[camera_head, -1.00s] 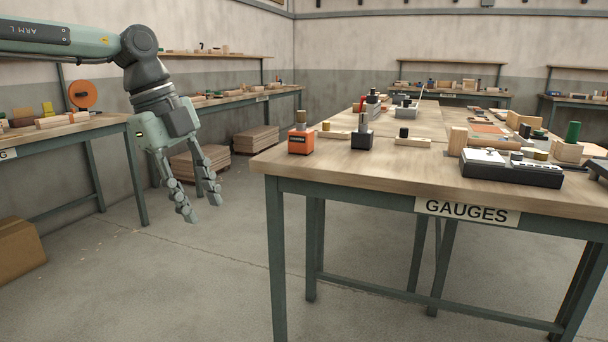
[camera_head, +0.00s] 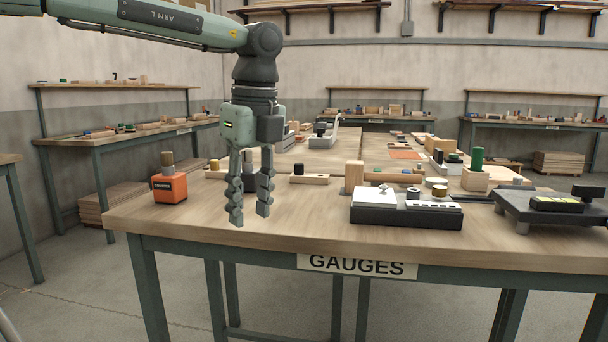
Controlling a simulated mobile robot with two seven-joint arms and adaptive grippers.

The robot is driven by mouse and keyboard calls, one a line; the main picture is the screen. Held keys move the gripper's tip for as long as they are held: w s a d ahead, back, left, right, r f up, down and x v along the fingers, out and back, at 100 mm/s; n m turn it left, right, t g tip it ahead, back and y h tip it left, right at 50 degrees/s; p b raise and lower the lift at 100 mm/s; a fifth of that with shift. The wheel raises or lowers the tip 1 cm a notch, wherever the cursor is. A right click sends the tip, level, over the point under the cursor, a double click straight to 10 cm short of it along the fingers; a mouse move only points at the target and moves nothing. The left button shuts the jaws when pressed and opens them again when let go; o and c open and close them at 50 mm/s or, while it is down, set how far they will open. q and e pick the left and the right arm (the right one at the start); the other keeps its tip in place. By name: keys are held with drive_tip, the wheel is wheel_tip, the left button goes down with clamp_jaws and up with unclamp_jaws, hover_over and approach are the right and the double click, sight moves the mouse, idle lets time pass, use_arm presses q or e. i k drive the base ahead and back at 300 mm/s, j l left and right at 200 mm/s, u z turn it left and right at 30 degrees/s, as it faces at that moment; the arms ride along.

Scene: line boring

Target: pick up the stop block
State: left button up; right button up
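My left gripper (camera_head: 250,215) points down in front of the left part of the GAUGES table (camera_head: 170,222). Its two fingers are apart with nothing between them. I cannot tell for sure which piece is the stop block. An upright wooden block (camera_head: 354,177) stands behind the black gauge case, right of the gripper. A low wooden strip with a black knob (camera_head: 309,179) lies left of that block. A dark block with a post (camera_head: 249,158) is partly hidden behind the gripper's fingers. My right gripper is not in view.
An orange block with a brown knob (camera_head: 170,187) stands left of the gripper. A black gauge case (camera_head: 405,209) and a dark stand (camera_head: 553,208) occupy the right front. A green cylinder on a wooden block (camera_head: 475,178) stands behind. The tabletop between gripper and case is clear.

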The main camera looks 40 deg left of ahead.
sight(249, 174)
drive_tip(key=i+j+u, duration=0.15)
drive_tip(key=i+u, duration=0.2)
drive_tip(key=i, duration=0.25)
drive_tip(key=i+u, duration=0.3)
drive_tip(key=i, duration=0.3)
drive_tip(key=i+l+u, duration=0.35)
drive_tip(key=i, duration=0.25)
drive_tip(key=i+j, duration=0.05)
drive_tip(key=j, duration=0.05)
